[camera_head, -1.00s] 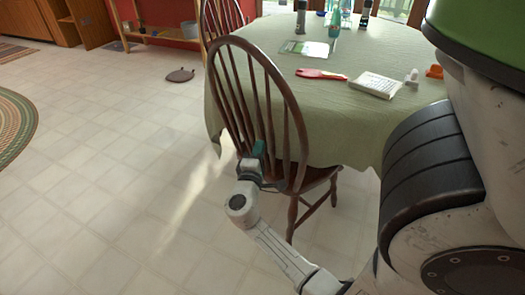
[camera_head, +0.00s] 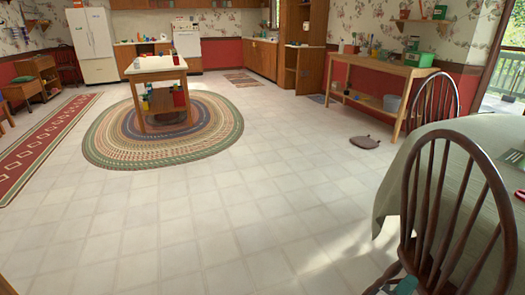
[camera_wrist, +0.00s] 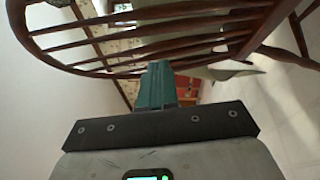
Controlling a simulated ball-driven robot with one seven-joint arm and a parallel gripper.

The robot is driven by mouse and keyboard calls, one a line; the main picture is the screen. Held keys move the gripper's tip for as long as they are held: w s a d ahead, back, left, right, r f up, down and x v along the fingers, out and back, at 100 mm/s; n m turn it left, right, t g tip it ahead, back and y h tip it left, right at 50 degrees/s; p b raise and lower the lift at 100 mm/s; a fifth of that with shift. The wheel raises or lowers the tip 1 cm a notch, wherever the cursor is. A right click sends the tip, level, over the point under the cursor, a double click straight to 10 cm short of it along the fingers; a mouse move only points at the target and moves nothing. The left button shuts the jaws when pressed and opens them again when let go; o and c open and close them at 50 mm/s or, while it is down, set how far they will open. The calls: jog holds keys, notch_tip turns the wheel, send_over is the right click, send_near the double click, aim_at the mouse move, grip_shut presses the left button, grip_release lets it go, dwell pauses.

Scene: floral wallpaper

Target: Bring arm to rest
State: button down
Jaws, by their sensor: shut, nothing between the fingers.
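My gripper (camera_wrist: 158,80) shows in the wrist view as teal fingers closed together, with nothing between them. In the head view a teal part of it (camera_head: 406,285) shows at the bottom edge, beside the back of the near wooden chair (camera_head: 408,190). The rest of my arm is out of the head view. In the wrist view the chair's curved back and spindles (camera_wrist: 150,30) fill the upper part, close beyond the fingers. I cannot tell whether the fingers touch the chair.
A table with a green cloth (camera_head: 405,165) stands at the right, with a second chair (camera_head: 434,97) behind it. A flat brown object (camera_head: 364,142) lies on the floor. A kitchen island (camera_head: 156,68) stands on a round braided rug (camera_head: 110,145). The tiled floor between is open.

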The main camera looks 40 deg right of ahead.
jog(key=s+a+f+m+y, duration=0.4)
jog(key=a+f+y, duration=0.35)
jog(key=y, duration=0.25)
jog(key=a+f+n+t+y, duration=0.25)
jog(key=a+y, duration=0.65)
jog(key=a, duration=0.8)
notch_tip(320, 180, up, 20)
jog(key=p, duration=2)
jog(key=shift+w+g+p, duration=0.35)
jog(key=shift+g, duration=0.1)
